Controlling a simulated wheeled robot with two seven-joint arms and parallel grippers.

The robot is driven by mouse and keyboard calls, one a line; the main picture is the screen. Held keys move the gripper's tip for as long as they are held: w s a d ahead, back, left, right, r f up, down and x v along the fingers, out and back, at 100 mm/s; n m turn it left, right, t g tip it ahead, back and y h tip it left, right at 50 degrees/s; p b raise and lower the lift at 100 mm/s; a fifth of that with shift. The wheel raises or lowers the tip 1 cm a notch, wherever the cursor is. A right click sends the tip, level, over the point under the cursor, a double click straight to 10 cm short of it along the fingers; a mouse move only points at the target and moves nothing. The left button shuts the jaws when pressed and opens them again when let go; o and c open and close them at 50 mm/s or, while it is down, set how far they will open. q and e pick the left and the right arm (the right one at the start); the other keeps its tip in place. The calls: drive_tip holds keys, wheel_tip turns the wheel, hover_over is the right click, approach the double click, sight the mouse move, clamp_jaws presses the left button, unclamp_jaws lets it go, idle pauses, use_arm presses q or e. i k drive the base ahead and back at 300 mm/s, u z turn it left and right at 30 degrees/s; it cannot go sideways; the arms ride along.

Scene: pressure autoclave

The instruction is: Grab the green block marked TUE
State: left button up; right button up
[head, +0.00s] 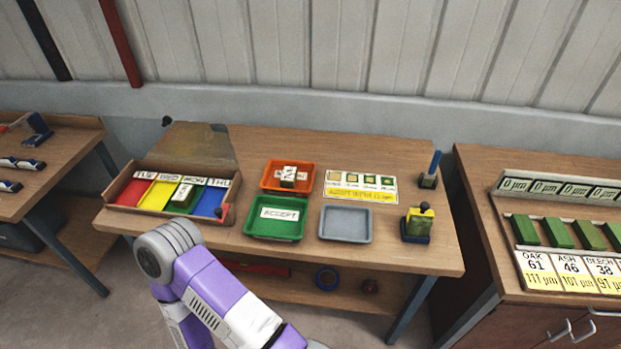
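A block with a white label (184,192) sits in the green compartment of a wooden day tray (118,191) on the middle table; its lettering is too small to read. The tray's cards read TUE, WED, MON and THU from left to right, above red, yellow, green and blue compartments. Another green block with a white label (288,174) lies in an orange tray (270,186); I cannot make out its mark. Neither of my grippers shows. A purple and grey link of my arm rises in front of the table, below the day tray.
A green ACCEPT tray (272,230), a grey tray (345,238), a sign card (360,187) and a yellow-green stamp-like item (417,222) share the middle table (440,258). The right table carries several green blocks (557,231). The middle table's front right is clear.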

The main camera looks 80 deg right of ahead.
sight(289, 173)
drive_tip(key=z, duration=1.65)
